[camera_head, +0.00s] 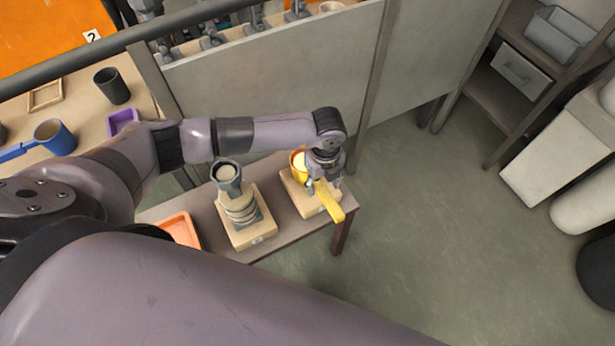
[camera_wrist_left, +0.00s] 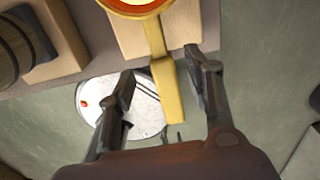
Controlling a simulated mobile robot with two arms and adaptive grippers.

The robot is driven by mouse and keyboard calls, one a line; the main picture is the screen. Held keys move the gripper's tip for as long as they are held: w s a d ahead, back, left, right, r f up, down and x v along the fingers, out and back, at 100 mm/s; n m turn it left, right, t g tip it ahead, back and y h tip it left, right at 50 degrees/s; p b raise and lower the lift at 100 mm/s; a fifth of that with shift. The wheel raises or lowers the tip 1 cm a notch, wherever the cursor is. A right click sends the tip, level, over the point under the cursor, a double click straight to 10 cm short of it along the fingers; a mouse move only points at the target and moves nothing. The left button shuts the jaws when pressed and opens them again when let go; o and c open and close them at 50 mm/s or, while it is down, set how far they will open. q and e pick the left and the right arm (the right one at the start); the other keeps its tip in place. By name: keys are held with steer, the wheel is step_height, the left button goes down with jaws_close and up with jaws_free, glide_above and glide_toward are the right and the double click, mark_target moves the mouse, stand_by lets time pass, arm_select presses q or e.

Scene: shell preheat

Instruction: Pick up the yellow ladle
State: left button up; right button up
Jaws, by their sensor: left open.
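The yellow ladle (camera_head: 329,200) lies on a light wooden block at the right end of a small table, its handle sticking out past the block. My left gripper (camera_head: 324,186) is above it, with the fingers on either side of the handle. In the left wrist view the ladle's handle (camera_wrist_left: 166,92) runs between the two open fingertips of the left gripper (camera_wrist_left: 160,80). The ladle's cup is at the top edge there, partly cut off. I cannot tell whether a finger touches the handle. My right gripper is not in view.
A grey cup-shaped vessel (camera_head: 228,178) stands with a coiled piece on another wooden block (camera_head: 252,237). An orange tray (camera_head: 183,229) lies left of it. A grey partition (camera_head: 270,95) stands behind the table. Open floor (camera_head: 430,220) lies to the right.

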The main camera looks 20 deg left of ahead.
mark_target(323, 189)
arm_select(q)
step_height(323, 189, down, 5)
steer(key=b, duration=0.4)
steer(key=shift+d, duration=0.15)
steer(key=shift+r, duration=0.1)
steer(key=shift+c, duration=0.4)
jaws_close()
